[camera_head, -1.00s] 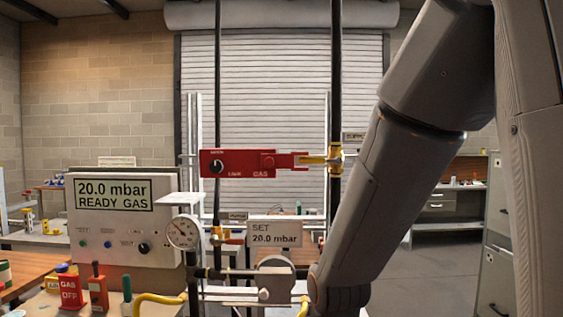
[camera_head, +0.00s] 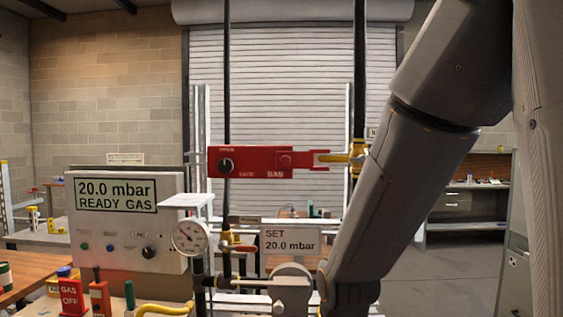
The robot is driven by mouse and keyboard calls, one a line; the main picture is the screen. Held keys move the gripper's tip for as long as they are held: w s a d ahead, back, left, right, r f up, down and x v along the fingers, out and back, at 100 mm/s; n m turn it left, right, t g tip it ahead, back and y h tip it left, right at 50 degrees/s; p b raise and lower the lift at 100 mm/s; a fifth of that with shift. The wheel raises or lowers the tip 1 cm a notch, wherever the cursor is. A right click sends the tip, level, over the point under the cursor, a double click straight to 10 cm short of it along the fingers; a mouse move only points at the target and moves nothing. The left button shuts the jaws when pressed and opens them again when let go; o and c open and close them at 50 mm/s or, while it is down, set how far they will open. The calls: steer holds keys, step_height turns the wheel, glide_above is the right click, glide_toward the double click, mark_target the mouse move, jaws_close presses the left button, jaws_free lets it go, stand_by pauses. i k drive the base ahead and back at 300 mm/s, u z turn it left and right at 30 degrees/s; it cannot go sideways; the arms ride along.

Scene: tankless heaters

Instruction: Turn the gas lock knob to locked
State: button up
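The gas lock is a red bar (camera_head: 252,162) mounted in front of the upright pipes, with lettering that includes "GAS". The lock knob (camera_head: 226,165) is a black round knob at the bar's left end, with a light mark on it. The bar's forked right end meets a yellow valve fitting (camera_head: 357,157) on the black pipe. My arm comes down from the upper right, and its lower end leaves the bottom of the picture. My gripper's fingers are not in view, and the knob is clear of my arm.
A control box (camera_head: 128,222) reads "20.0 mbar READY GAS". A pressure gauge (camera_head: 190,237) and a "SET 20.0 mbar" sign (camera_head: 290,241) stand below the bar. A red "GAS OFF" tag (camera_head: 71,298) is at lower left. Open floor shows at right.

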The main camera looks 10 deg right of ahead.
mark_target(225, 165)
steer(key=z, duration=2.2)
steer(key=k, duration=0.55)
steer(key=u, duration=1.25)
